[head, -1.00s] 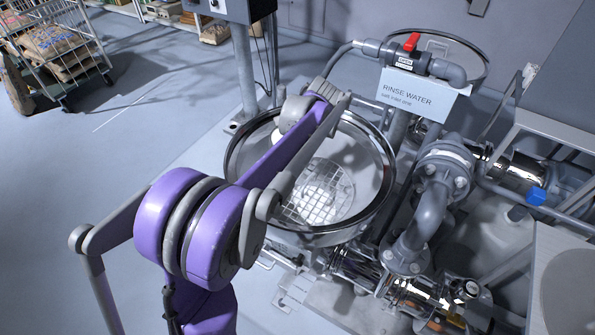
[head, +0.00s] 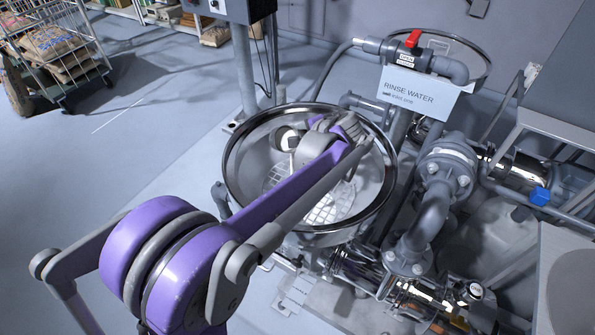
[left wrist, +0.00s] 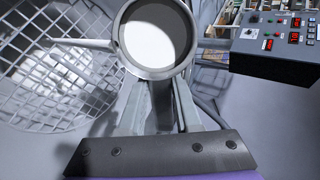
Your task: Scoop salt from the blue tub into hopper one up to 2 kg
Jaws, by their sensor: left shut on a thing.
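My left gripper (head: 316,150) is over the open mouth of a round steel hopper (head: 232,165). It is shut on a grey round scoop (head: 280,137), which shows large in the left wrist view (left wrist: 126,58). White salt (left wrist: 156,40) shows inside the scoop's round mouth. The scoop is above the hopper's white wire grate (head: 325,211), apart from it as far as I can tell. The grate is also at the left of the left wrist view (left wrist: 50,85). My left forearm hides part of the hopper. No blue tub and no right gripper show.
A rinse water sign (head: 418,93) and grey pipes (head: 435,205) stand close to the hopper's right. A control box (left wrist: 275,42) is at the right of the left wrist view. A wire cart with sacks (head: 55,50) is far left. The left floor is clear.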

